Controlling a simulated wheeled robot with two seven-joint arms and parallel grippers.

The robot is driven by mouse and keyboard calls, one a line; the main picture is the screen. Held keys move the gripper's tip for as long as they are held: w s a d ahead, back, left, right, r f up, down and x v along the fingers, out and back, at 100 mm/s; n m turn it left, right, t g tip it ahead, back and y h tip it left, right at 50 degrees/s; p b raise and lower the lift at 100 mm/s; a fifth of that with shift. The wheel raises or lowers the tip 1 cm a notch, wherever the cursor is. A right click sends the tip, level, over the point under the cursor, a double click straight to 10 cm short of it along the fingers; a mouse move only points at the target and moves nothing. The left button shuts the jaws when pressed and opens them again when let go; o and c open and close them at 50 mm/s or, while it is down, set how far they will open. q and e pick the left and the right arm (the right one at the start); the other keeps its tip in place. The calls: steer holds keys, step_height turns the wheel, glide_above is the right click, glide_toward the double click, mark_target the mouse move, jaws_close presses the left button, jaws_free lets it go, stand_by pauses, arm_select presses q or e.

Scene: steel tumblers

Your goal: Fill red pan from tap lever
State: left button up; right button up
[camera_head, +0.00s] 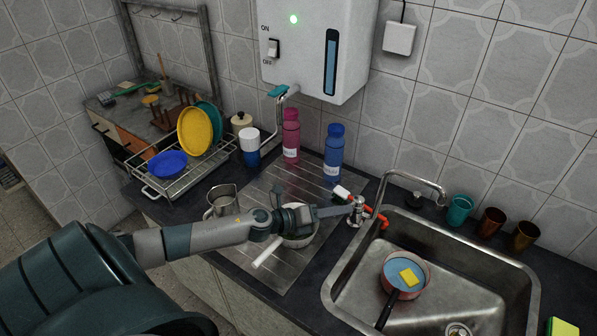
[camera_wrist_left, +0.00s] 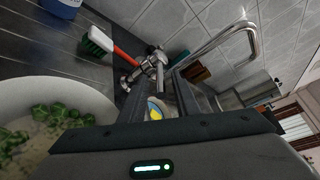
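The red pan (camera_head: 421,286) sits in the sink with its black handle pointing toward the front. Its inside looks blue and a yellow sponge (camera_head: 409,277) lies in it; I cannot tell whether it holds water. The tap (camera_head: 357,212) with its lever stands at the sink's left rear corner, its spout (camera_head: 408,177) arching over the basin. No stream shows. My left gripper (camera_head: 348,209) reaches over the white pan toward the tap, its fingertips close to it. In the wrist view a gap shows between the fingers, the tap (camera_wrist_left: 150,70) just beyond; contact is unclear. My right gripper is not in view.
A white pan (camera_head: 268,250) with greens in it is below my left gripper. A red-handled brush (camera_head: 376,213) lies beside the tap. Blue (camera_head: 334,155) and pink (camera_head: 291,137) bottles stand behind. Several cups, including a teal one (camera_head: 459,211), line the sink's back edge.

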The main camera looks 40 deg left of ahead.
arm_select(q)
steer(key=b+v, duration=0.4)
steer(key=v, duration=0.8)
steer(key=shift+d+f, duration=0.1)
steer(key=shift+f, duration=0.05)
steer(key=shift+b+v, duration=0.6)
steer(key=shift+v, duration=1.6)
